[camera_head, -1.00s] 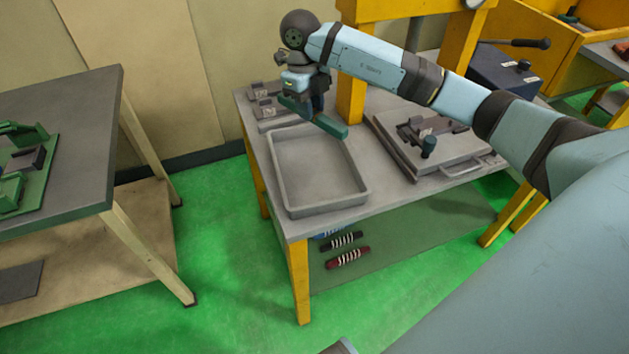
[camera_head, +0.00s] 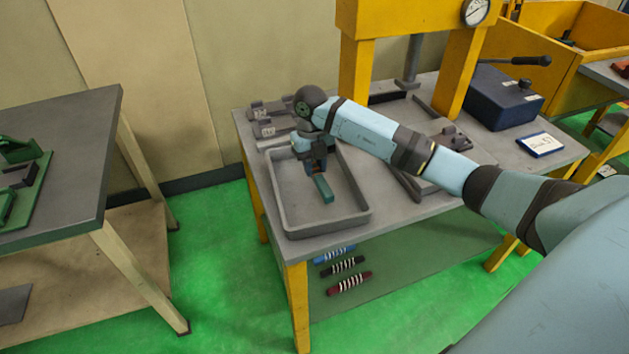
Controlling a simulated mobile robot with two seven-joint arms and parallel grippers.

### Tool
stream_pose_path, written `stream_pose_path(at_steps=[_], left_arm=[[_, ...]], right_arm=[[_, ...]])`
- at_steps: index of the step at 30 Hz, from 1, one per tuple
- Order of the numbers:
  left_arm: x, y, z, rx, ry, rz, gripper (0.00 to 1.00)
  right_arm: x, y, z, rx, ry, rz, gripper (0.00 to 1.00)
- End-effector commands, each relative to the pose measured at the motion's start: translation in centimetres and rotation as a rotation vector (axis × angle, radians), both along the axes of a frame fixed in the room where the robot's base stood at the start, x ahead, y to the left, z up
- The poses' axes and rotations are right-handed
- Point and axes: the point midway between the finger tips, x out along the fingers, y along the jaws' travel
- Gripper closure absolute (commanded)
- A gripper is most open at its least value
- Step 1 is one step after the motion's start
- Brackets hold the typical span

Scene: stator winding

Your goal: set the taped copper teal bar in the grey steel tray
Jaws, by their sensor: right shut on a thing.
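The teal bar (camera_head: 324,190) is held in my right gripper (camera_head: 316,170), which is shut on it. The bar is over the inside of the grey steel tray (camera_head: 290,233), near its middle. I cannot tell whether the bar touches the tray floor. The gripper and wrist hide the bar's far end. The tray lies on the grey table and looks otherwise empty. My left gripper is not in view.
Metal fixtures (camera_head: 268,118) lie behind the tray. A yellow press frame (camera_head: 356,70) and a dark blue box (camera_head: 505,97) stand behind and right. Blue, black and red striped bars (camera_head: 348,265) lie on the lower shelf. A grey table (camera_head: 70,170) stands left.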

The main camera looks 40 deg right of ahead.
Motion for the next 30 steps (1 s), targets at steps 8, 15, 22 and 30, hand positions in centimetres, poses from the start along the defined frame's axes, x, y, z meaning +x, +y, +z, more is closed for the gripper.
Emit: stream_pose_path(at_steps=[8, 15, 22, 30], left_arm=[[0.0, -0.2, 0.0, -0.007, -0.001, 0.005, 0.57], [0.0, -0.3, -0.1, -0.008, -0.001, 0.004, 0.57], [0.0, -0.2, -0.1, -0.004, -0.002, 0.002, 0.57], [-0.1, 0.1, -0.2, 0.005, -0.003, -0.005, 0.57]], right_arm=[[0.0, 0.0, -2.2, 0.001, 0.001, 0.000, 1.00], [0.0, 0.0, -5.1, 0.000, -0.002, 0.000, 1.00], [0.1, 0.0, -5.1, -0.001, -0.003, 0.001, 1.00], [0.0, 0.0, -5.3, 0.000, -0.001, 0.001, 0.49]])
